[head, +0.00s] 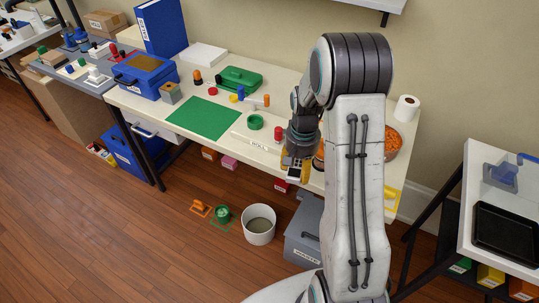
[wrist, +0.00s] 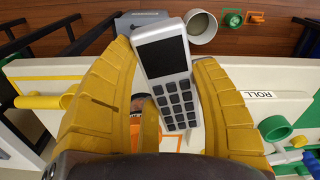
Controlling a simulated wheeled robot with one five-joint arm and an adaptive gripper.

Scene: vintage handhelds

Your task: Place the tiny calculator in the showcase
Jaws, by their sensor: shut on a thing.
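The tiny calculator is silver-grey with a dark screen and dark keys. In the wrist view the calculator (wrist: 164,72) lies between the two yellow fingers of my gripper (wrist: 165,75), which is shut on it. In the head view my gripper (head: 296,166) hangs at the front edge of the long white table, and the calculator shows only as a small pale patch.
The long white table (head: 200,95) holds a green mat (head: 204,118), a green case (head: 240,79), a blue toolbox (head: 146,77) and several small items. A black tray (head: 505,232) lies on the right table. A white bin (head: 258,225) and a grey box (head: 303,235) stand on the floor. Open floor lies front left.

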